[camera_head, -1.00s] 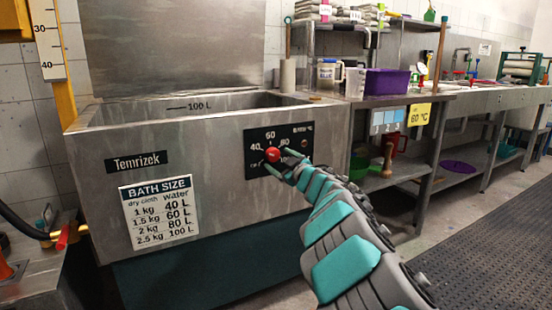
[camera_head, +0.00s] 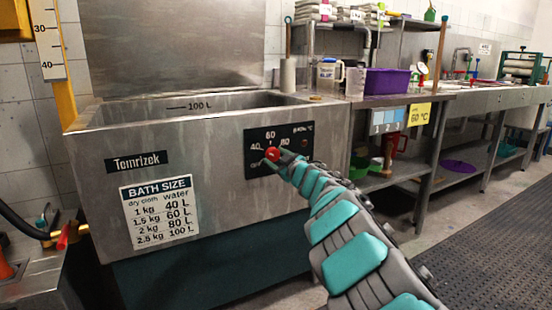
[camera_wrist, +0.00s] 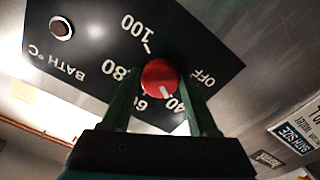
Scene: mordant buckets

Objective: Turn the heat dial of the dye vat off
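The dye vat (camera_head: 225,140) is a large steel tank with a black dial panel (camera_head: 300,138) on its front. The red heat dial (camera_head: 272,154) sits low on that panel. In the wrist view the heat dial (camera_wrist: 158,72) has a white mark pointing close to 40, with OFF printed to its right. My gripper (camera_head: 281,160) is at the panel, coming from the lower right. In the wrist view its two dark green fingers reach up on either side of the dial, with their tips against its sides; the gripper (camera_wrist: 160,84) looks shut on it. The tip contact is partly hidden.
A bath size chart (camera_head: 159,211) and a name plate (camera_head: 139,162) are on the vat front. A steel bench (camera_head: 430,95) to the right holds jugs and a purple bin (camera_head: 386,82). A hose with a red valve handle (camera_head: 63,236) is at the left. Floor at right is clear.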

